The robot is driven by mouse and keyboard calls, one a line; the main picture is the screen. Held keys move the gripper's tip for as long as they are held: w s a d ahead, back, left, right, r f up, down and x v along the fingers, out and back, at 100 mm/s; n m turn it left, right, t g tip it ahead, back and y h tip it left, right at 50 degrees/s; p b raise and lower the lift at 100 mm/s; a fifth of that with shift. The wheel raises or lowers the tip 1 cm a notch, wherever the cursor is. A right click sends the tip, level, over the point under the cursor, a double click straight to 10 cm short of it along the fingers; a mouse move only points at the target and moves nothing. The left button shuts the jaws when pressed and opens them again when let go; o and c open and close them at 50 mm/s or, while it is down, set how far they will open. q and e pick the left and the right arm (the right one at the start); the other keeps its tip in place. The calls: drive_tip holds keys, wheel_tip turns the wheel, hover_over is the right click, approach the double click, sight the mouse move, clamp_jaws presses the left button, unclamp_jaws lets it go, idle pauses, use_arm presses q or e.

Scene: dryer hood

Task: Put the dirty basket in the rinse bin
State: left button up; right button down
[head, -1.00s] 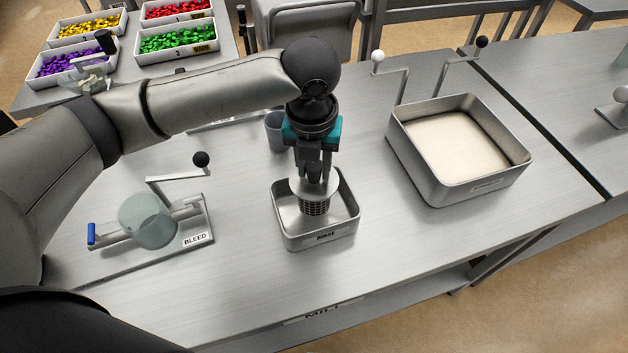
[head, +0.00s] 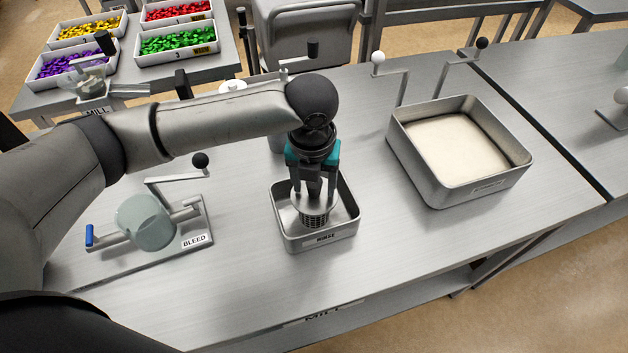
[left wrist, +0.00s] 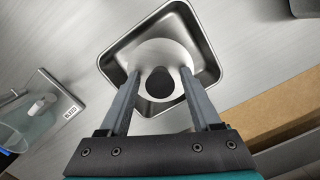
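The rinse bin (head: 345,232) is an open metal pan labelled RINSE on the table, left of centre in the head view. The dirty basket (head: 314,221) stands inside it, roughly upright, with a dark mesh body below a pale round disc. In the left wrist view, the basket's pale disc (left wrist: 141,55) and dark knob handle lie inside the rinse bin (left wrist: 215,88). My left gripper (head: 314,192) is directly above the basket, open, its fingers on either side of the handle with gaps. It also shows in the left wrist view (left wrist: 160,77). My right gripper is not in view.
A BLEED stand (head: 185,245) with a pale cup is to the left. A larger metal tray of pale material (head: 405,160) is to the right, with two cranked levers behind. Bins of coloured pieces (head: 180,40) stand at the back left. The front table area is clear.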

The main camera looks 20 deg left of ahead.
sight(313, 202)
use_arm(q)
wheel_tip(313, 202, up, 12)
drive_tip(key=s+p, duration=0.1)
drive_tip(key=shift+s+r, duration=0.15)
drive_tip(key=shift+s, duration=0.1)
idle(0.4)
drive_tip(key=shift+d, duration=0.1)
